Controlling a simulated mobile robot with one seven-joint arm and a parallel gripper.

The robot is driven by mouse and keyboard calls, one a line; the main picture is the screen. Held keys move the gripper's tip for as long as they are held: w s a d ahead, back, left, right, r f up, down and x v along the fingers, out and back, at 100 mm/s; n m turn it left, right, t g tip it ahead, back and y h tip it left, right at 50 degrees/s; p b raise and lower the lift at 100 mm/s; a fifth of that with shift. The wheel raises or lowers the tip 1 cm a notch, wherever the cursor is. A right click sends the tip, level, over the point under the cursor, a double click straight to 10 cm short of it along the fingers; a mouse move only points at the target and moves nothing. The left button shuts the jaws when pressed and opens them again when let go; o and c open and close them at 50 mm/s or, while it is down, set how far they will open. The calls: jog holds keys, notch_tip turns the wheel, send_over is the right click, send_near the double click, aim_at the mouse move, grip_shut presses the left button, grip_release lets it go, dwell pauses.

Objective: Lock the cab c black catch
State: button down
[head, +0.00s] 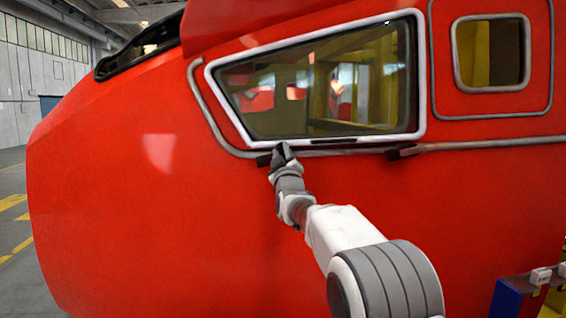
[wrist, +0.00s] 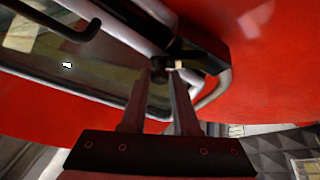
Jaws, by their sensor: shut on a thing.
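The red cab (head: 130,215) has a side window (head: 330,80) in a white frame. A black catch (head: 263,160) sits at the window's lower left corner and shows close up in the wrist view (wrist: 203,48). My gripper (head: 281,150) reaches up to it from below. In the wrist view, the two fingertips (wrist: 168,70) are close together at the catch's end, with a small pale piece beside the right fingertip. My gripper is shut on the catch; the fingertips partly hide the held part. I cannot tell whether the catch is locked.
A second dark catch (head: 402,153) sits farther right under the window. A grey rail (head: 480,144) runs along the frame. A smaller window (head: 490,52) is at upper right. A blue box (head: 508,298) stands at lower right. The hall floor is open at left.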

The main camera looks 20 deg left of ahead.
jog(key=n, duration=0.1)
jog(key=n+g+y, duration=0.1)
jog(key=r+n, duration=0.1)
jog(key=n, duration=0.1)
jog(key=shift+a+r+g+y, duration=0.1)
jog(key=shift+a+g+y, duration=0.2)
jog(key=shift+y, duration=0.1)
jog(key=n+g+p, duration=0.1)
jog(key=a+r+n+y+p, duration=0.1)
jog(key=n, duration=0.1)
jog(key=shift+n+g+p, duration=0.3)
jog(key=shift+g+p, duration=0.1)
jog(key=n+p, duration=0.1)
jog(key=n+g+p, duration=0.1)
jog(key=p, duration=0.1)
jog(key=a+n+g+p, duration=0.1)
jog(key=shift+s+r+n+p, duration=0.15)
jog(key=shift+r+n+p, duration=0.1)
jog(key=shift+n+p, duration=0.1)
jog(key=n+p, duration=0.1)
jog(key=a+n+p, duration=0.1)
jog(key=p, duration=0.1)
jog(key=shift+s+f+g, duration=0.1)
jog(key=shift+f+g, duration=0.1)
jog(key=shift+g, duration=0.2)
jog(key=shift+f, duration=0.1)
jog(key=c, duration=0.7)
grip_release()
jog(key=shift+o, duration=0.2)
